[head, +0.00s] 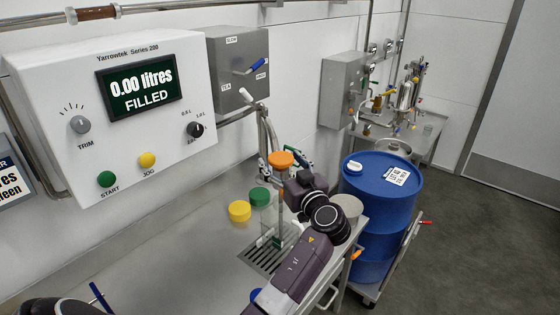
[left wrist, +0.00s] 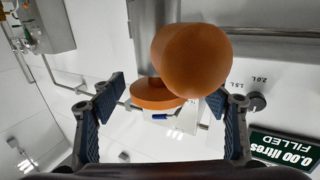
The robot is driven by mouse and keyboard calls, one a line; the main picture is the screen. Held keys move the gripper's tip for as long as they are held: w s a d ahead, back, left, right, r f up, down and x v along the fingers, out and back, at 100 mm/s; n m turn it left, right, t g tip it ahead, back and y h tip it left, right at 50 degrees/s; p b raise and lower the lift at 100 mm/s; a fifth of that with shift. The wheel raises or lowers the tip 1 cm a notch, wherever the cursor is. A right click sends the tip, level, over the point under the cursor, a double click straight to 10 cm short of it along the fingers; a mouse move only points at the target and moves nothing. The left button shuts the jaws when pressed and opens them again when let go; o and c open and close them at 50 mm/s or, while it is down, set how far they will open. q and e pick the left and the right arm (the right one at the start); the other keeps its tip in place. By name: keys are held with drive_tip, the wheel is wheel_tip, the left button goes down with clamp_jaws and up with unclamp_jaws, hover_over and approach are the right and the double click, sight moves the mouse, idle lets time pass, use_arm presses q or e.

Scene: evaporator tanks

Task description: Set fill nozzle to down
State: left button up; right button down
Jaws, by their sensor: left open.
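A grey pipe (head: 264,125) with a white end comes off the wall unit and runs down over the bench; it seems to be the fill nozzle. A flat orange disc (head: 281,158) shows at its lower part. My left gripper (head: 289,164) is at this orange part, mostly hidden by its own wrist. In the left wrist view my left gripper (left wrist: 164,104) is open, its blue-padded fingers apart. A big round orange piece (left wrist: 192,60) and an orange disc (left wrist: 158,93) show in front of and between the fingers. I cannot tell whether they touch. My right gripper is out of view.
A white control panel (head: 60,95) reads 0.00 litres filled. A grey box (head: 225,75) with a blue lever (head: 258,66) is beside it. A blue drum (head: 380,200) stands right.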

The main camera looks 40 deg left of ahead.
use_arm(q)
drive_tip(key=v, duration=1.1)
drive_tip(key=shift+d+r, duration=0.1)
